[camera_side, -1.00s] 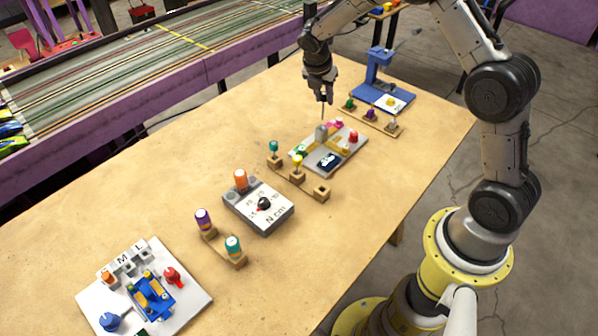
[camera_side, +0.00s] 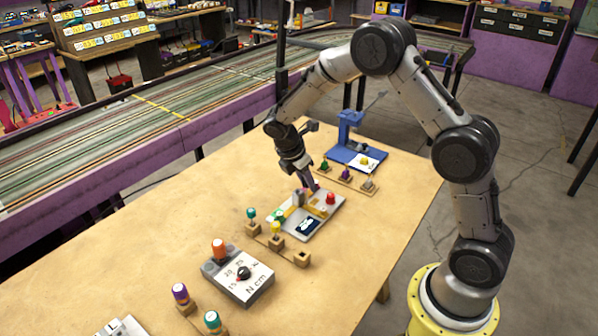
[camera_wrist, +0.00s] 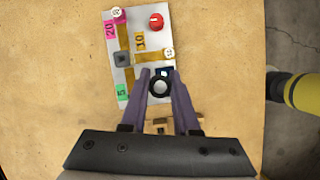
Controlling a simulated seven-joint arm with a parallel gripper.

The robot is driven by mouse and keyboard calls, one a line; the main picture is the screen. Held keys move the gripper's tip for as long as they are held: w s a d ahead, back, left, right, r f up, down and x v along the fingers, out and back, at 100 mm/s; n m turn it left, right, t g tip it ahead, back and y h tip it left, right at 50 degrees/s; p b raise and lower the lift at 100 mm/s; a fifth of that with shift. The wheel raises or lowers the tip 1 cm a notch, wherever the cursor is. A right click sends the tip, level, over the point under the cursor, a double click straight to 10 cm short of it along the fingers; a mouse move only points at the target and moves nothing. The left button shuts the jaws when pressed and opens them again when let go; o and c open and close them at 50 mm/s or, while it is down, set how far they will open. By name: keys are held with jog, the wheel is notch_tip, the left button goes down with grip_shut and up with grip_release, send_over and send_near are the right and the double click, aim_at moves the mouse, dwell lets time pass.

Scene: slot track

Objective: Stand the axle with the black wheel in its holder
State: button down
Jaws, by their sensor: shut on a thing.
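My gripper (camera_wrist: 160,88) is shut on the axle with the black wheel (camera_wrist: 151,87), which shows end-on between the purple fingers as a dark ring with a pale centre. In the side view my gripper (camera_side: 313,187) is low over the grey test board, tilted; the axle cannot be made out there. A wooden holder strip stands beside the board: one block carries a teal-topped axle (camera_side: 251,214), one a yellow-topped axle (camera_side: 276,230), and the near-end block (camera_side: 302,257) is empty. In the wrist view, parts of the wooden strip (camera_wrist: 160,121) show between and beside the fingers.
The grey board (camera_side: 283,222) has a red knob (camera_side: 330,198) and a dark display (camera_side: 307,226). A second strip of axles (camera_side: 346,175) and a blue stand (camera_side: 349,130) are behind it. A torque box (camera_side: 252,284) is in front. Table right of the strips is bare.

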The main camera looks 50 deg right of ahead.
jog(key=s+a+f, duration=0.2)
jog(key=s+a, duration=0.5)
jog(key=a, duration=0.5)
jog(key=shift+s+f, duration=0.2)
jog(key=shift+f, duration=0.2)
jog(key=shift+f, duration=2.15)
dwell(1.2)
jog(key=c, duration=0.6)
grip_release()
